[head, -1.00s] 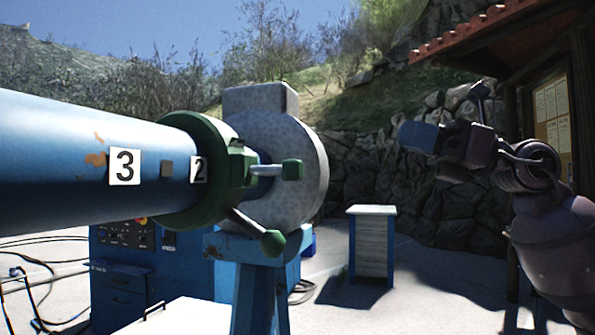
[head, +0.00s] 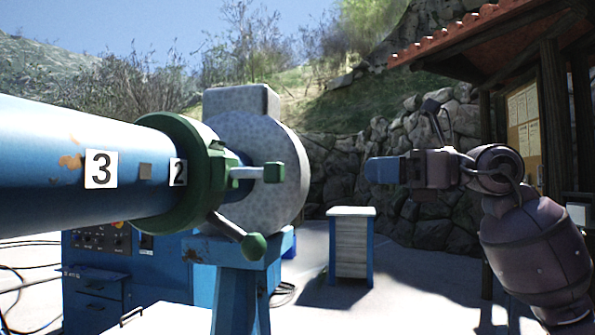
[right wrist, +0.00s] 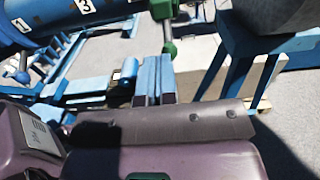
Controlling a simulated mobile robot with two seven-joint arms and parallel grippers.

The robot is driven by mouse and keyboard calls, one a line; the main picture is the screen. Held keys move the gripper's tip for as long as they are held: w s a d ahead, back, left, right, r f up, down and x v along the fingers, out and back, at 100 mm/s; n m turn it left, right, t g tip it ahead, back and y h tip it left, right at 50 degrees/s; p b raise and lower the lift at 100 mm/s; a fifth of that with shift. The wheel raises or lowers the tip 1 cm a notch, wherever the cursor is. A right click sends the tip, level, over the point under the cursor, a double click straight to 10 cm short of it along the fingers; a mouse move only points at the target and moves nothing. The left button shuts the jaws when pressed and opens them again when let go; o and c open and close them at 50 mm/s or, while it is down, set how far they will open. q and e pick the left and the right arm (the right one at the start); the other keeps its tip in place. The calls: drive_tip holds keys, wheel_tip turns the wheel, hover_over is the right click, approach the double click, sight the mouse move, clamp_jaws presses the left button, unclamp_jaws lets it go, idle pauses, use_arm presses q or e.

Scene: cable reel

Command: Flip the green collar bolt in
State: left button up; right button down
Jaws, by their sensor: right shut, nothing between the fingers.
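The green collar (head: 205,180) is clamped around the end of the big blue tube (head: 60,165) in the head view. A bolt with a square green end (head: 273,172) sticks out to the right from the collar on a pale shank. Below it, a lever with a green knob (head: 254,246) slants down to the right. My right gripper (head: 370,170) is shut and empty, right of the bolt and apart from it, its blue fingers pointing left. In the right wrist view its fingers (right wrist: 154,80) are together, with part of the collar (right wrist: 162,9) beyond. My left gripper is not in view.
A grey speckled disc (head: 290,205) stands behind the collar on a blue stand (head: 240,295). A blue control cabinet (head: 85,265) is at the lower left. A small blue-and-white pedestal (head: 350,250) stands beyond. The air between gripper and bolt looks clear.

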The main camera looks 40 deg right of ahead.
sight(283, 170)
drive_tip(key=p+x, duration=0.2)
drive_tip(key=x, duration=1.1)
drive_tip(key=shift+s, duration=0.1)
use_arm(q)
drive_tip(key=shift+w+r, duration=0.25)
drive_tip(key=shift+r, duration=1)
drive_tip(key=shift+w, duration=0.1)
use_arm(e)
drive_tip(key=shift+w+a, duration=0.15)
drive_tip(key=shift+w, duration=0.05)
drive_tip(key=x, duration=0.3)
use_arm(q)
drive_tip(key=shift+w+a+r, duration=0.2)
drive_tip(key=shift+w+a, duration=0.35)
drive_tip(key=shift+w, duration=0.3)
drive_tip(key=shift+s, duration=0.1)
